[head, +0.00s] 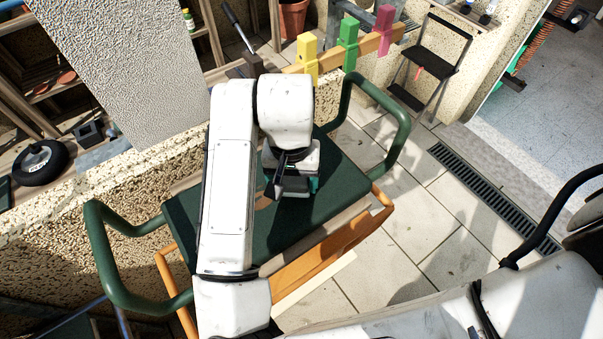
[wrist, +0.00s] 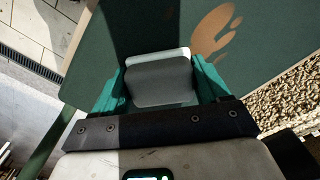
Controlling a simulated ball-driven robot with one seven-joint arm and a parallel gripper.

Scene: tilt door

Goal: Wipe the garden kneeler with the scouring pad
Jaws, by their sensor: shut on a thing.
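The garden kneeler (head: 343,188) has a dark green pad and green tube handles, and stands in the middle of the head view, partly covered by my arm. Its green surface fills much of the wrist view (wrist: 275,35). A brown stain (wrist: 215,36) shows on it, just beyond and right of my gripper, and a bit of brown shows beside my arm in the head view. My gripper (wrist: 158,88), with teal fingers, is shut on the grey scouring pad (wrist: 160,80), which has a pale edge. The pad is over the kneeler; I cannot tell whether it touches.
The kneeler stands beside a rough low wall (head: 130,185). A wooden rail with yellow, green and pink blocks (head: 347,42) is behind it. A black folding chair (head: 436,55) stands back right. Paved floor (head: 400,235) with a drain grate (head: 490,197) is clear to the right.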

